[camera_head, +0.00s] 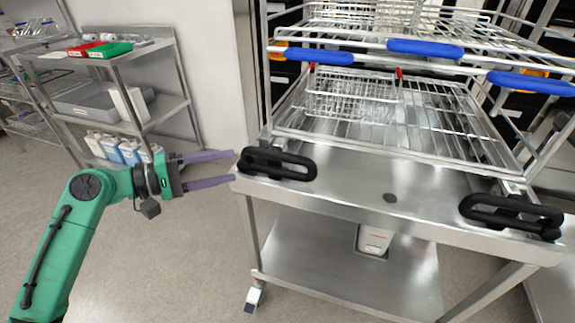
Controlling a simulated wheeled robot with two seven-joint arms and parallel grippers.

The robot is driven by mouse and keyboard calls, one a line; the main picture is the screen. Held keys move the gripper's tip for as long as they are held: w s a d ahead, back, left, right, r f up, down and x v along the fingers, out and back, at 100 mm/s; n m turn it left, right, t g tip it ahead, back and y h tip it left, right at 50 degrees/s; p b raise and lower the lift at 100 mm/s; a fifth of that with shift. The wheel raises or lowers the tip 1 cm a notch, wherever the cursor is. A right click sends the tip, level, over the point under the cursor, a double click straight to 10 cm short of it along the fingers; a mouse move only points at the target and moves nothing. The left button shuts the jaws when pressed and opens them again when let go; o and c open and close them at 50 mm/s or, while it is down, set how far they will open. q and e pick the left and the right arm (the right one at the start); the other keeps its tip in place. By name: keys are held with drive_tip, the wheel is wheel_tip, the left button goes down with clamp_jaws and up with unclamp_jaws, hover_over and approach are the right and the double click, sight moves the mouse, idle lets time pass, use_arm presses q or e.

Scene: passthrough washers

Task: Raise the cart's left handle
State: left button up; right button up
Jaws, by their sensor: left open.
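The steel cart (345,200) stands in front of me, its top loaded with wire racks. Its left handle (277,163) is a black loop at the top's front left corner and looks folded down flat. A matching right handle (512,215) is at the front right corner, also lying flat. My left gripper (232,168) comes in from the left, with its two purple fingers spread apart and nothing between them. Its fingertips are just left of the left handle, close to the cart's corner; whether they touch it I cannot tell. My right gripper is not in view.
A wire rack (400,115) with blue grips covers the cart's back. A steel shelf unit (110,90) with red and green boxes (100,49), a grey bin and bottles stands at the left. A white container (375,240) sits under the cart's top. The floor at front left is clear.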

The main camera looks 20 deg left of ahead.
sight(274, 158)
use_arm(q)
drive_tip(key=p+x, duration=0.1)
drive_tip(key=x, duration=1.2)
drive_tip(key=shift+w+f, duration=0.1)
drive_tip(key=shift+w, duration=0.25)
clamp_jaws()
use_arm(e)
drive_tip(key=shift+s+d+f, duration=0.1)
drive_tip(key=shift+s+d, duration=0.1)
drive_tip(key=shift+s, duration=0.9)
